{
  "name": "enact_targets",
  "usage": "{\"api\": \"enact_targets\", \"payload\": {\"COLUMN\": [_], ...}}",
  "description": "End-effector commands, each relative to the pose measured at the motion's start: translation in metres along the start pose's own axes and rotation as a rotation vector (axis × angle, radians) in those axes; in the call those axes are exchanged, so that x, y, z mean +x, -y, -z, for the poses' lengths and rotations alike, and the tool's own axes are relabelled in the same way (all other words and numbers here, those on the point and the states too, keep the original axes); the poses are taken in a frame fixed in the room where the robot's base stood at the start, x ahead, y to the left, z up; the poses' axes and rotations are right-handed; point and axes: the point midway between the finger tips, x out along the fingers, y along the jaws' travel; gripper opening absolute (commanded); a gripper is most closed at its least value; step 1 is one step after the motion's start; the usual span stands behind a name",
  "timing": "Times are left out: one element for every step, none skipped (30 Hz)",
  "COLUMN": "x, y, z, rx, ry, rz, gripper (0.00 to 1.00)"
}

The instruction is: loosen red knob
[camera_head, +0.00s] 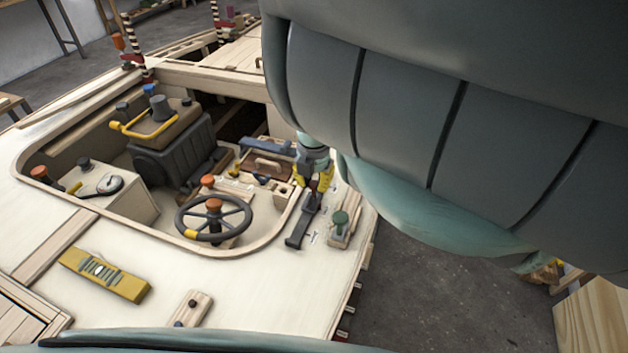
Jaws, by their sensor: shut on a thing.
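I cannot tell which is the task's red knob. My gripper (315,187), with yellow parts, points down at the right side of the cockpit, apart from these knobs. It looks shut around the top of a dark grey lever (298,230) on the pale deck. The contact is small and partly hidden by the gripper itself.
A green knob (340,219) on a wooden block stands right of the lever. A yellow level (104,274) lies on the front deck. My arm covers the upper right.

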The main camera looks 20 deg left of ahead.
Motion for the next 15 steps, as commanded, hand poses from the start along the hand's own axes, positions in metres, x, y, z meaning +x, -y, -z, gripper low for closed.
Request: {"api": "enact_targets", "payload": {"x": [0.0019, 0.0019, 0.0019, 0.0019, 0.0018, 0.0018, 0.0018, 0.0018, 0.0018, 0.0018, 0.0018, 0.0018, 0.0018, 0.0018, 0.0018], "y": [-0.0001, -0.0001, -0.0001, -0.0001, -0.0002, -0.0002, -0.0001, -0.0001, -0.0002, -0.0002, -0.0002, -0.0002, -0.0002, -0.0002, -0.0002], "z": [0.0018, 0.0018, 0.0019, 0.0019, 0.0019, 0.0019, 0.0019, 0.002, 0.0019, 0.0019, 0.0019, 0.002, 0.002, 0.002, 0.002], "rx": [-0.013, -0.019, -0.026, -0.031, -0.035, -0.039, -0.041, -0.042, -0.043, -0.044, -0.044, -0.044, -0.044, -0.044, -0.043], "ry": [-0.004, -0.004, -0.004, -0.004, -0.005, -0.004, -0.005, -0.005, -0.005, -0.005, -0.005, -0.005, -0.005, -0.005, -0.005], "rz": [0.0, 0.0, 0.0, 0.0, 0.0, 0.0, 0.0, 0.0, 0.0, 0.0, 0.0, 0.0, 0.0, 0.0, 0.0], "gripper": [0.0, 0.0, 0.0, 0.0, 0.0, 0.0, 0.0, 0.0, 0.0, 0.0, 0.0, 0.0, 0.0, 0.0, 0.0]}}
